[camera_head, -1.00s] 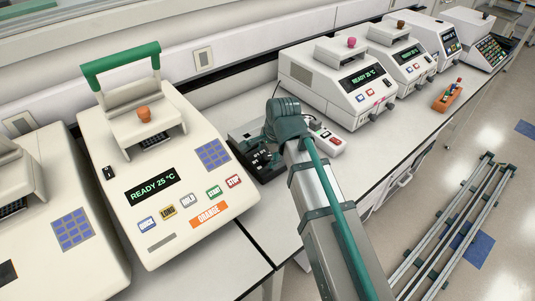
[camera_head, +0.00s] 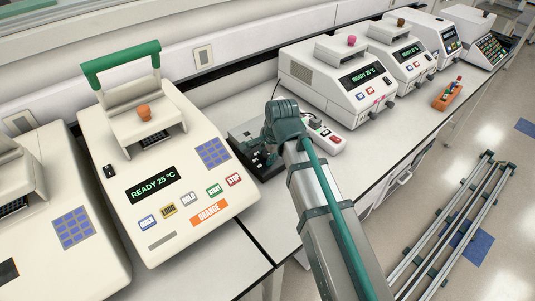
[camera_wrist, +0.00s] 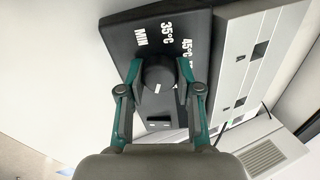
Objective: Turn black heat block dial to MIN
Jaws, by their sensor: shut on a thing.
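The black heat block (camera_wrist: 120,35) fills the upper middle of the wrist view, with white labels MIN, 35°C and 45°C on its face. Its round black dial (camera_wrist: 158,70) sits below these labels, and a small white mark shows on the dial's lower side. My gripper (camera_wrist: 160,80) is shut on the dial, with one finger on its left and one on its right. In the head view the heat block (camera_head: 242,132) stands right of the ORANGE cycler, partly hidden by my arm.
The ORANGE thermal cycler (camera_head: 185,188) stands close on the left. A white device with a red button (camera_head: 325,135) is just right of the heat block. More cyclers (camera_head: 345,85) line the bench toward the back right. The bench front (camera_head: 285,225) is clear.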

